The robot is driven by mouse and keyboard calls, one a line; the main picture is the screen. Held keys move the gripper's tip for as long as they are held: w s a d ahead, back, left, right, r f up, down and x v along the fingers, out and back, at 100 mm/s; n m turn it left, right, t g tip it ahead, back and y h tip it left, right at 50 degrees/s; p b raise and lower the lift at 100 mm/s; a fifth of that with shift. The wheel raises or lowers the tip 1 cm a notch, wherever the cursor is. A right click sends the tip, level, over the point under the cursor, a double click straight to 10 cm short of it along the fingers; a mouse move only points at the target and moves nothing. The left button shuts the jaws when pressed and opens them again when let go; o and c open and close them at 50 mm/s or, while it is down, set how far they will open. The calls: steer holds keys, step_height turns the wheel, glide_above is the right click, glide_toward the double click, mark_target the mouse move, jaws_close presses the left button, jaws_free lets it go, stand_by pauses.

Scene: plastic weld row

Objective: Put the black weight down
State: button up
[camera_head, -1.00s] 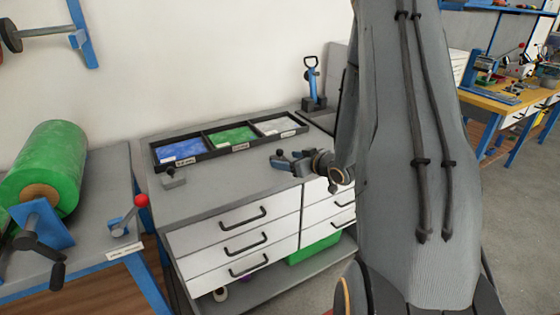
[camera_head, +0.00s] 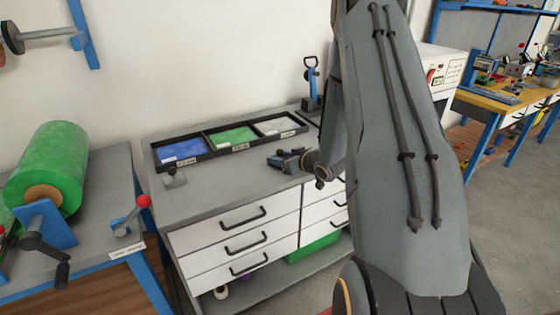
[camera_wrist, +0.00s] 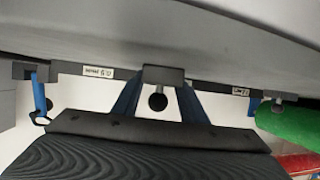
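The far finger is partly hidden in the head view.
A black tray (camera_head: 206,155) with blue, green and white compartments lies along the back of the cabinet (camera_head: 215,190). A blue-handled tool (camera_head: 311,75) stands behind my gripper. A bench at left carries a green roll (camera_head: 55,160) and a red-knobbed lever (camera_head: 143,201). The cabinet top's front middle is clear.

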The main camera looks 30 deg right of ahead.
jaws_close()
steer(key=shift+r, duration=0.15)
